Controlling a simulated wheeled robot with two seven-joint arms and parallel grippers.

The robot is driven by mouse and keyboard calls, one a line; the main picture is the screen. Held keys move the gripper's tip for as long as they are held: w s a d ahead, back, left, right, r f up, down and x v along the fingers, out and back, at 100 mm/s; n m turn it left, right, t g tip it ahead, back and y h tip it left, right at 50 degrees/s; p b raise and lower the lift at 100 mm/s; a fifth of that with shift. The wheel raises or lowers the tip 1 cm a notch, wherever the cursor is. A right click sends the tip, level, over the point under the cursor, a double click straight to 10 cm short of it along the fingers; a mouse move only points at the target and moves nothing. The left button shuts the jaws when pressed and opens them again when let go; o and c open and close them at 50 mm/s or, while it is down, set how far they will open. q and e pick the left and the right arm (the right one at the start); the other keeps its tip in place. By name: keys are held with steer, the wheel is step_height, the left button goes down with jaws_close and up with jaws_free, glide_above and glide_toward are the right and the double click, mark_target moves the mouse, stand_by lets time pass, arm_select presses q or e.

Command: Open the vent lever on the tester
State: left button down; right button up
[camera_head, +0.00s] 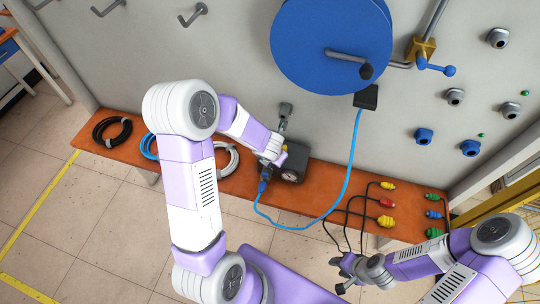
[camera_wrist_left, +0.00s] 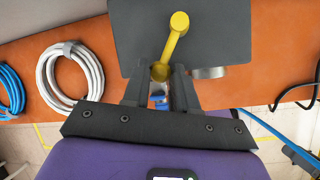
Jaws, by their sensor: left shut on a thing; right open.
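The tester is a dark grey box (camera_head: 297,158) with a round gauge on its front, on the orange bench against the wall. It also fills the top of the left wrist view (camera_wrist_left: 225,35). Its yellow vent lever (camera_wrist_left: 172,45) slants down from a round pivot to an end between my left fingers. My right gripper (camera_head: 341,275) is open and empty, low in front of the bench.
The orange bench (camera_head: 330,187) also bears coiled black (camera_head: 112,131), blue and white hoses, and several coloured connectors (camera_head: 386,203). A blue hose (camera_head: 352,160) hangs from the wall fitting and loops in front of the bench. A large blue disc (camera_head: 320,40) is above.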

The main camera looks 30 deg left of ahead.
arm_select(q)
steer(key=shift+w+d+n+g+y, duration=0.1)
steer(key=shift+d+n+g+y, duration=0.2)
steer(key=shift+d+n, duration=0.45)
steer(key=shift+d+n+g+y, duration=0.15)
steer(key=shift+d+n+y, duration=0.2)
steer(key=shift+n, duration=0.85)
steer(key=shift+w+d+n+g+y, duration=0.1)
steer(key=shift+d+n+g+y, duration=0.2)
steer(key=shift+d+n, duration=0.45)
steer(key=shift+a+n, duration=0.15)
steer(key=shift+n, duration=0.15)
steer(key=c, duration=0.9)
jaws_free()
steer(key=p+v, duration=0.1)
steer(key=v, duration=0.6)
steer(key=shift+r+p, duration=0.25)
steer(key=shift+p, duration=0.1)
